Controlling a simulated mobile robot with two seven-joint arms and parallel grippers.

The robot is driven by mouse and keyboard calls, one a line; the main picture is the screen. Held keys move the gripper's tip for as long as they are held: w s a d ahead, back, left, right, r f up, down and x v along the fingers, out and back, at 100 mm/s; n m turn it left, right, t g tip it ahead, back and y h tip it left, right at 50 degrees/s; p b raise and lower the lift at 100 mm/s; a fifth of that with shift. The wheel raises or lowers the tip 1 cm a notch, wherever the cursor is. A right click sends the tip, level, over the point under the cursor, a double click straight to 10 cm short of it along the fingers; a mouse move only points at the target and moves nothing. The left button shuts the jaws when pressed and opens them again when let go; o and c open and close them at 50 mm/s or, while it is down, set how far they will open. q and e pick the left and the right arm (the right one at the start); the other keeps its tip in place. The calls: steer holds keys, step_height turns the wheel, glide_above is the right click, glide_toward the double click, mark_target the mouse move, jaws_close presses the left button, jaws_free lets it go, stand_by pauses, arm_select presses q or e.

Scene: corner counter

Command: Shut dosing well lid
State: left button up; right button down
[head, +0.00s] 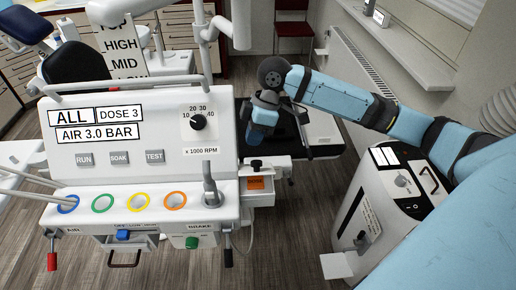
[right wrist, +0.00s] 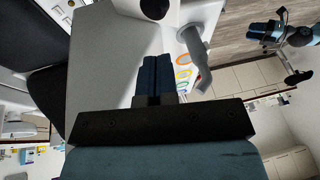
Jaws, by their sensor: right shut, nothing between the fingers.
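My right gripper (head: 257,137) is in the head view, just right of the white console and above a small white box. It is shut and empty; its two blue fingers lie together in the right wrist view (right wrist: 156,75). The box (head: 262,197) has a dark knob (head: 256,165) on top and an orange label on its front. A dark round knob (right wrist: 155,8) also shows beyond the fingertips in the right wrist view, apart from them. A grey flat panel (right wrist: 105,75) lies beside the fingers there. I cannot tell which part is the dosing well lid.
The console (head: 140,135) carries a dial, buttons and coloured rings. A grey upright handle (head: 211,188) stands at its right corner and shows close right of the fingers in the right wrist view (right wrist: 194,50). A white cabinet (head: 385,205) stands at right. Floor is clear between them.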

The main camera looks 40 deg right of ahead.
steer(key=w+d+r, duration=0.2)
steer(key=d+r, duration=0.4)
steer(key=r, duration=0.1)
steer(key=p, duration=0.1)
glide_toward(256, 164)
steer(key=shift+g, duration=0.3)
steer(key=w+f, duration=0.1)
steer(key=f, duration=0.2)
steer(key=w+f, duration=0.1)
steer(key=f, duration=0.1)
steer(key=shift+w+a+f, duration=0.3)
steer(key=shift+w+a, duration=0.1)
steer(key=shift+s+a+f+p, duration=0.25)
steer(key=shift+s+f+p, duration=0.1)
steer(key=shift+f, duration=0.25)
steer(key=shift+w, duration=0.1)
